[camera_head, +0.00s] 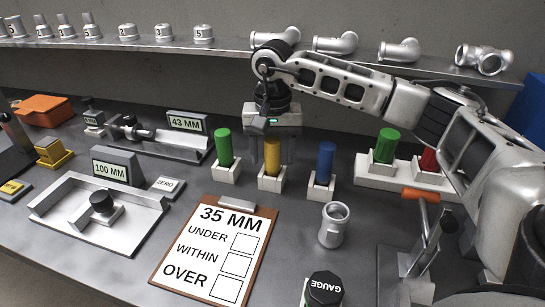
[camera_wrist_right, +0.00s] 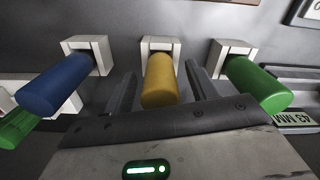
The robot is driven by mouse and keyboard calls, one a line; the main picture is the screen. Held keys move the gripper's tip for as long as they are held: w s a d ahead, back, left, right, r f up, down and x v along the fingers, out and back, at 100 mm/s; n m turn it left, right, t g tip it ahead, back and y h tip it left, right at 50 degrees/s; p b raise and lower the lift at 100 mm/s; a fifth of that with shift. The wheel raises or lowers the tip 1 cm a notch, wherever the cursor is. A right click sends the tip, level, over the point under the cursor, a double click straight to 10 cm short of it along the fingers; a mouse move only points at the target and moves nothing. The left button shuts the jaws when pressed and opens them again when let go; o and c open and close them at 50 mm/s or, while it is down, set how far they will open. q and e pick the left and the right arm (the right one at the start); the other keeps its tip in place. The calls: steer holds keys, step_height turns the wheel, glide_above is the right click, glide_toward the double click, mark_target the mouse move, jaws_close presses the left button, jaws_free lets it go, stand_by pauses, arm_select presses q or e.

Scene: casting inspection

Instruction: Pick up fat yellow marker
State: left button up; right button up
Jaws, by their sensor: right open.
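The fat yellow marker (camera_head: 272,153) stands upright in a white square holder (camera_head: 271,181), between a green marker (camera_head: 224,147) and a blue marker (camera_head: 325,163) in the head view. My right gripper (camera_head: 273,150) is at the yellow marker, reaching over from behind. In the right wrist view the yellow marker (camera_wrist_right: 160,82) lies between the two open fingers of the right gripper (camera_wrist_right: 160,88), with gaps on both sides. The blue marker (camera_wrist_right: 55,85) is left of the fingers and the green marker (camera_wrist_right: 258,86) is right of them. My left gripper is not in view.
A clipboard (camera_head: 216,253) reading 35 MM lies in front, with a metal fitting (camera_head: 334,224) to its right. Another green marker (camera_head: 387,145) and a red marker (camera_head: 429,159) stand right. A shelf (camera_head: 230,45) with metal fittings runs behind. Gauges (camera_head: 100,215) occupy the left.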

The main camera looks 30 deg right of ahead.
steer(key=c, duration=1.1)
steer(key=shift+r, duration=0.1)
steer(key=shift+r, duration=0.6)
steer(key=s+a+r, duration=0.1)
steer(key=s+r, duration=0.3)
steer(key=s+a+r, duration=0.2)
steer(key=s+r, duration=0.1)
steer(key=s, duration=0.2)
steer(key=s+a+r, duration=0.1)
steer(key=s+r, duration=0.3)
steer(key=shift+s+a+r, duration=0.15)
steer(key=shift+a+r, duration=0.05)
steer(key=shift+r, duration=0.15)
